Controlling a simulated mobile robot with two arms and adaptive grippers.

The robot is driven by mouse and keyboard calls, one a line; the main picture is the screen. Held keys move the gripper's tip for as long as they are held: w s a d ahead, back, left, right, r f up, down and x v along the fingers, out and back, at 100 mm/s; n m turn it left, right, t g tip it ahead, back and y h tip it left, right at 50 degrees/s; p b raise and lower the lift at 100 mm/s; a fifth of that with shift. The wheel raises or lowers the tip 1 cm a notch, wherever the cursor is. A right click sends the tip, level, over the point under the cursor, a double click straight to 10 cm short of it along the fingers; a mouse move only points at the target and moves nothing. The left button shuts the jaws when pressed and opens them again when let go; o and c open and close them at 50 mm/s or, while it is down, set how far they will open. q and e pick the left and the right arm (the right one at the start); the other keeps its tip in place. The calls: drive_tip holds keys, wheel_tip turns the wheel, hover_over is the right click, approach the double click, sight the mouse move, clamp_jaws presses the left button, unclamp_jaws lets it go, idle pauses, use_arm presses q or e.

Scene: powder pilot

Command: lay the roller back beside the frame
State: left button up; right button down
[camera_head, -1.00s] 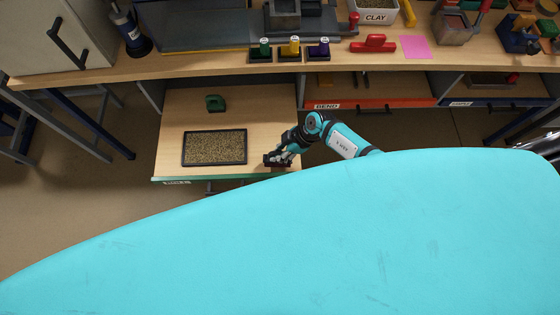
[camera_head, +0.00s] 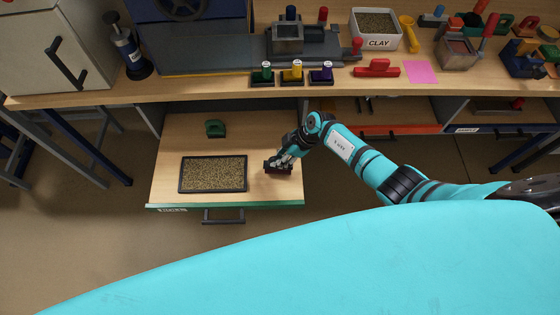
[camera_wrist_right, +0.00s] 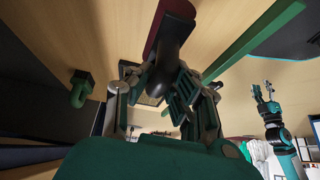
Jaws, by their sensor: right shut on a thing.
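The roller (camera_head: 281,171) is dark red with a black handle. It is at the pull-out board, right of the frame with a gap between them. In the right wrist view the roller (camera_wrist_right: 166,15) is at the top, its black handle running down between my fingers. My right gripper (camera_head: 278,161) is shut on the handle. I cannot tell whether the roller touches the board. The frame (camera_head: 213,190) is a black rectangle filled with tan grains, flat on the board. My left gripper (camera_wrist_right: 263,92) shows only in the right wrist view, fingers apart and empty.
The wooden board (camera_head: 250,125) has a green front edge and a handle below. Bare board surrounds the frame.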

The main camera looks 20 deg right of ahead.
drive_tip(key=shift+f+b, duration=0.4)
drive_tip(key=shift+f, duration=0.1)
idle(0.3)
drive_tip(key=c, duration=0.6)
unclamp_jaws()
wheel_tip(320, 180, up, 14)
drive_tip(key=p, duration=1.5)
drive_tip(key=s+a+p, duration=0.1)
drive_tip(key=s+p, duration=0.1)
drive_tip(key=s, duration=0.3)
drive_tip(key=s+a+p, duration=0.2)
drive_tip(key=s, duration=0.3)
drive_tip(key=s+a+p, duration=0.1)
drive_tip(key=s+p, duration=0.1)
drive_tip(key=s, duration=0.3)
drive_tip(key=shift+s+a, duration=0.25)
drive_tip(key=shift+f, duration=0.15)
